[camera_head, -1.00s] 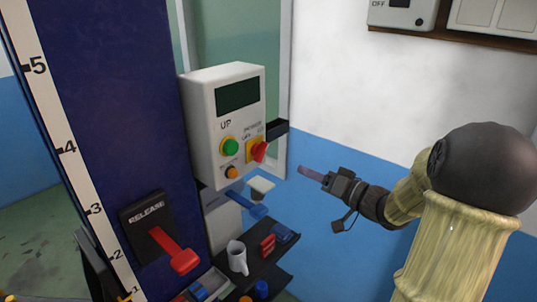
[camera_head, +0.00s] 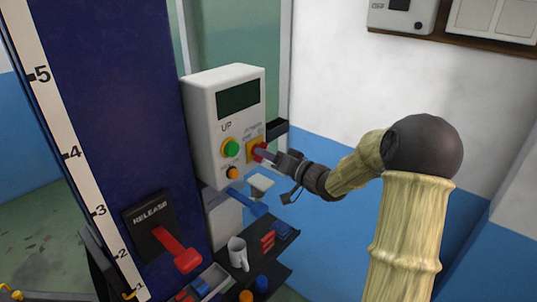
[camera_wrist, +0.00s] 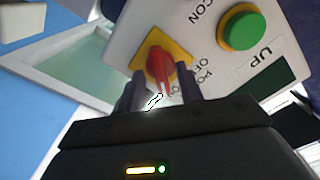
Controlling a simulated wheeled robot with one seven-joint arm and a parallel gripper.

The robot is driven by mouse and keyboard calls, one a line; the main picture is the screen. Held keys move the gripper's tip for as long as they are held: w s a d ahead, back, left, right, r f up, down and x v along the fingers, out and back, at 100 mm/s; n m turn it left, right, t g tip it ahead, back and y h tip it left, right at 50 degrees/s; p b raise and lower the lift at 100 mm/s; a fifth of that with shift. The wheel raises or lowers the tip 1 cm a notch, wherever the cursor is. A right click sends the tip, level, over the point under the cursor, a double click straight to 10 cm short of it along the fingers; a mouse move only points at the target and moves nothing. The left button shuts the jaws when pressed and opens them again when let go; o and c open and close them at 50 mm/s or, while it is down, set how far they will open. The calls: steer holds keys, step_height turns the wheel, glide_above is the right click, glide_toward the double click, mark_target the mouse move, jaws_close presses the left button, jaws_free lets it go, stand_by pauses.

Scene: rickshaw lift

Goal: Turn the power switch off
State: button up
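The red power switch (camera_head: 258,151) sits on a yellow plate on the right of the white control box (camera_head: 205,128). My gripper (camera_head: 268,154) reaches in from the right, with its tips at the switch and partly covering it. In the wrist view, the red switch (camera_wrist: 158,68) shows between the two fingers of my gripper (camera_wrist: 162,78). The fingers are apart, with a gap visible on both sides of the red handle. I cannot tell whether either finger touches it.
A green button (camera_head: 231,148) and an orange button (camera_head: 233,172) are left of the switch. Below are a blue lever (camera_head: 247,203) and a shelf with a white mug (camera_head: 237,252). A red release lever (camera_head: 178,250) is on the blue column (camera_head: 110,110).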

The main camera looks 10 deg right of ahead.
jaws_close()
steer(key=shift+f+n+b, duration=0.1)
steer(key=shift+n+b, duration=0.35)
steer(key=shift+n, duration=0.05)
steer(key=shift+n+b, duration=6.75)
steer(key=shift+n, duration=0.75)
